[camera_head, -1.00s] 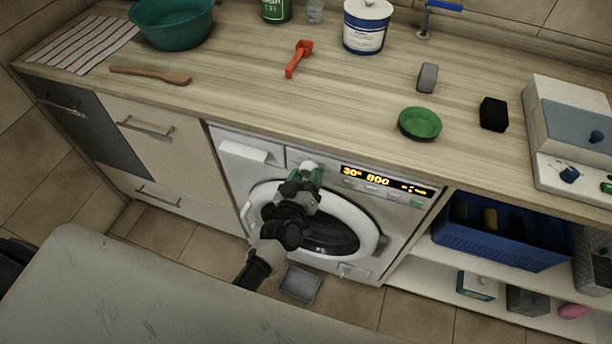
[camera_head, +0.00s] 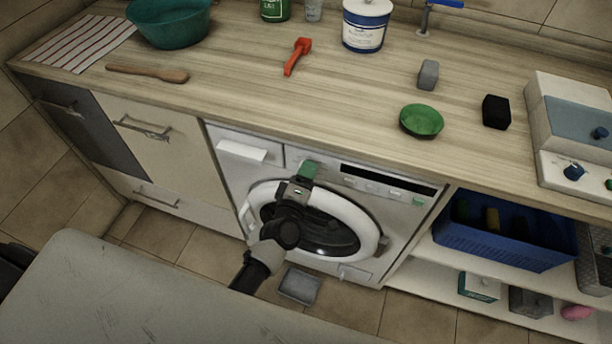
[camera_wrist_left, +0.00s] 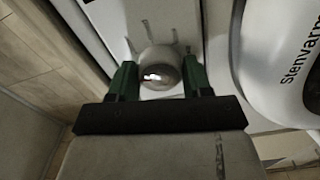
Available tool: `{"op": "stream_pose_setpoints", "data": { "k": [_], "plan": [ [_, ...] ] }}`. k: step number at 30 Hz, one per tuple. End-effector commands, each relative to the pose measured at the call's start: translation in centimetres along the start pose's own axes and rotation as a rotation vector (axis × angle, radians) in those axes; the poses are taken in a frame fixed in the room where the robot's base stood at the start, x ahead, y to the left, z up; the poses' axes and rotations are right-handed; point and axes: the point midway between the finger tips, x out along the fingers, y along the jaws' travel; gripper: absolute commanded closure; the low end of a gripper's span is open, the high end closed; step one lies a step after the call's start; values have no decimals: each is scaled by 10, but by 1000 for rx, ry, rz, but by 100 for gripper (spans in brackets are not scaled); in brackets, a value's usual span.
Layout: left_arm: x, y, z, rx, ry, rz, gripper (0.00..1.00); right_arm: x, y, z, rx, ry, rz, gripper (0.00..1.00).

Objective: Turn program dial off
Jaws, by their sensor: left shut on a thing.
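The washing machine (camera_head: 232,178) stands under the counter, its display (camera_head: 388,181) dark. The round silver program dial (camera_wrist_left: 160,66) shows in the left wrist view, between the two green fingers of my left gripper (camera_wrist_left: 159,78). The gripper is shut on the dial, one finger on each side. In the head view my left gripper (camera_head: 308,170) is at the machine's front panel, left of the display, and hides the dial there. Marks are printed on the panel around the dial. My right gripper is not in view.
The round door (camera_head: 347,204) of the washer is just below the gripper. A blue crate (camera_head: 507,247) sits on the shelf to the right.

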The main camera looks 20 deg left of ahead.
Motion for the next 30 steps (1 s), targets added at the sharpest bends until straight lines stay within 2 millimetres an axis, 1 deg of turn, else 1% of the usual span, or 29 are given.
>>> {"op": "stream_pose_setpoints", "data": {
  "k": [6, 12, 29, 30],
  "plan": [
    [0, -1, 0, -124, 0, -2, 74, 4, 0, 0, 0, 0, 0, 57],
    [0, -1, 0, -186, 0, -2, 74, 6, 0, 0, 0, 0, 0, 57],
    [0, 0, 0, -213, 0, -2, 74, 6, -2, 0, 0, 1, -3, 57],
    [0, 0, 0, -212, 0, -2, 44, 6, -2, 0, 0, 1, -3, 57]
  ]
}}
